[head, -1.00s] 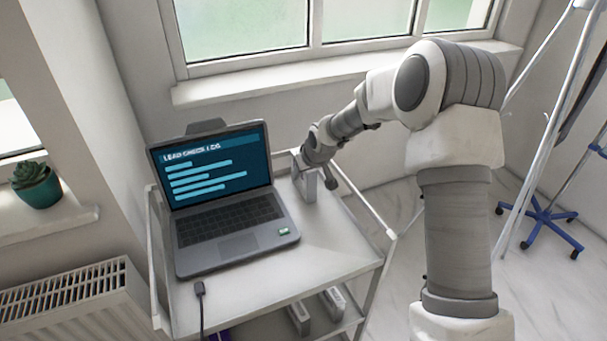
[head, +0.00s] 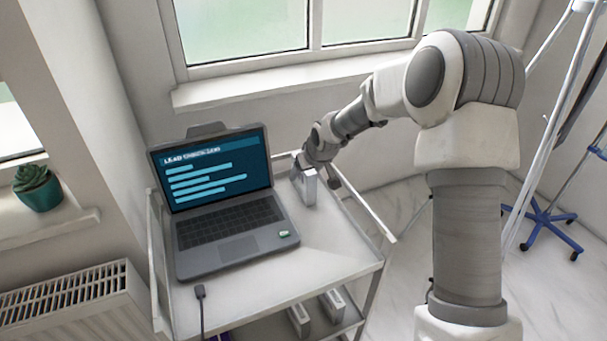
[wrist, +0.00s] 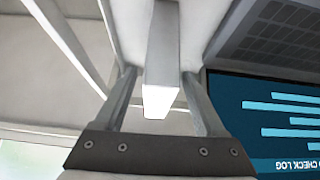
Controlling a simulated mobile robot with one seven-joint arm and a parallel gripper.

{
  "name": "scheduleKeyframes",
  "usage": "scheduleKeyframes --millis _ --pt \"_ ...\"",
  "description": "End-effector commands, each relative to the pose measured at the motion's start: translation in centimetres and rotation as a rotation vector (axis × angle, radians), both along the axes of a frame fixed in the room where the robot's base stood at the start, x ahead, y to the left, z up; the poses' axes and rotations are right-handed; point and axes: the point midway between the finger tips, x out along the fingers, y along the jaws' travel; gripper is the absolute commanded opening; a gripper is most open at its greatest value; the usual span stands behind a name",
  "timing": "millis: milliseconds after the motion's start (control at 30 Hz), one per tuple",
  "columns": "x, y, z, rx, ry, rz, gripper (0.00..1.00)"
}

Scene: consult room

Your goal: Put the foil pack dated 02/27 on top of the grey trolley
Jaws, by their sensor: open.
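A slim, pale grey box-like pack (head: 309,187) stands upright on the top of the grey trolley (head: 335,245), at its back right corner beside the laptop. It also shows in the wrist view (wrist: 162,55), between the fingers. No date on it can be read. My gripper (head: 318,176) is open at the pack, with one finger on either side of it; in the wrist view (wrist: 158,82) gaps show between the fingers and the pack. Two similar packs (head: 300,318) (head: 336,303) are on the trolley's lower shelf, their dates unreadable.
An open laptop (head: 230,240) fills the left of the trolley top, with a cable (head: 200,292) in front. The front right of the top is clear. Rails (head: 365,215) edge the trolley. A window sill is behind, a radiator (head: 75,300) left, a wheeled stand (head: 545,225) right.

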Motion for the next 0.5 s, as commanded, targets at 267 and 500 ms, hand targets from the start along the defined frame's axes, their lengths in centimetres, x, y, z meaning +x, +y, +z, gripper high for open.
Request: scheduleKeyframes --millis 267,500 --pt "-3.0 -1.3 5.4 -0.001 -0.003 -0.001 0.72" --pt "-4.5 -1.9 7.8 0.0 -0.001 -0.001 0.72"
